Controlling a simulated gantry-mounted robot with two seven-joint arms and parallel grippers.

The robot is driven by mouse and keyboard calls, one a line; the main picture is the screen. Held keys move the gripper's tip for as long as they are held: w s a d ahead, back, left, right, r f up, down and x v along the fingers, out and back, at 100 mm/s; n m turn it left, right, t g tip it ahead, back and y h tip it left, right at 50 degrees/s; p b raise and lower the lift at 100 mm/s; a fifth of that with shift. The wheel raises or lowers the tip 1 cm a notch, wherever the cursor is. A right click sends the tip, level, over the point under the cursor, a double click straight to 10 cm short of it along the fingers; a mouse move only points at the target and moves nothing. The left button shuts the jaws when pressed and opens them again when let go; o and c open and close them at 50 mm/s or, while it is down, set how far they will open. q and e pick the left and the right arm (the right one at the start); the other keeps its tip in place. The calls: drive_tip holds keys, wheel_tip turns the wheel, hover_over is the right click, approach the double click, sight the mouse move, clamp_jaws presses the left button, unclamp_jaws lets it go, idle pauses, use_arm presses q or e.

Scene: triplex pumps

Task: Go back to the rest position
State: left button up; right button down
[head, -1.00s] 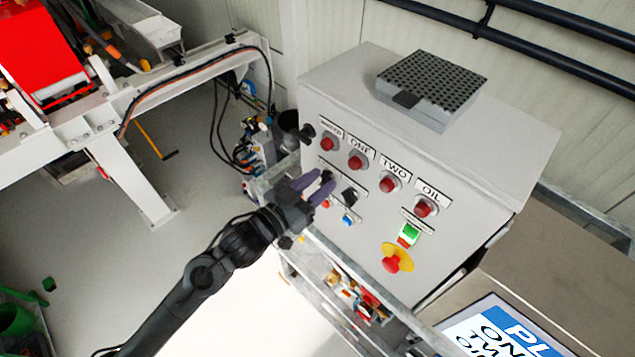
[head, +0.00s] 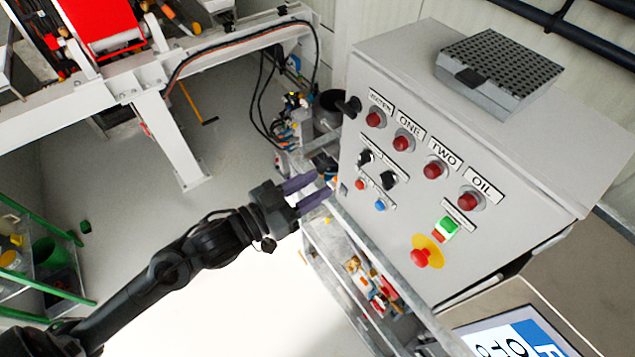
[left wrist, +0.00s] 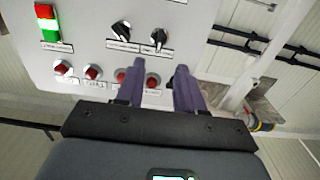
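My left gripper (head: 320,183) is open, with its two purple fingers apart and nothing between them. It is in front of the left edge of the grey control panel (head: 400,262), apart from the black rotary knobs (head: 389,180). In the left wrist view, the open fingers (left wrist: 156,72) show with the panel (left wrist: 90,20), its black knobs (left wrist: 159,38) and red buttons beyond them. My left arm reaches in from the lower left of the head view. My right gripper is not in view.
The panel carries red lamps (head: 434,170), a green and red switch (head: 445,229) and an emergency stop (head: 421,257). A perforated grey box (head: 500,65) sits on top. A white steel frame (head: 172,140) stands at left. The floor (head: 110,190) between is open.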

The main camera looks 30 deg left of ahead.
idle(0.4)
use_arm(q)
drive_tip(key=s+a+f+n+g+y+p, duration=0.2)
drive_tip(key=s+f+g+y+p, duration=0.4)
drive_tip(key=s+f+g, duration=0.7)
drive_tip(key=s+f+p, duration=0.2)
drive_tip(key=s, duration=0.2)
drive_tip(key=shift+f+n+y, duration=0.3)
drive_tip(key=shift+f+y, duration=0.05)
drive_tip(key=shift+y, duration=0.05)
idle(1.5)
idle(0.9)
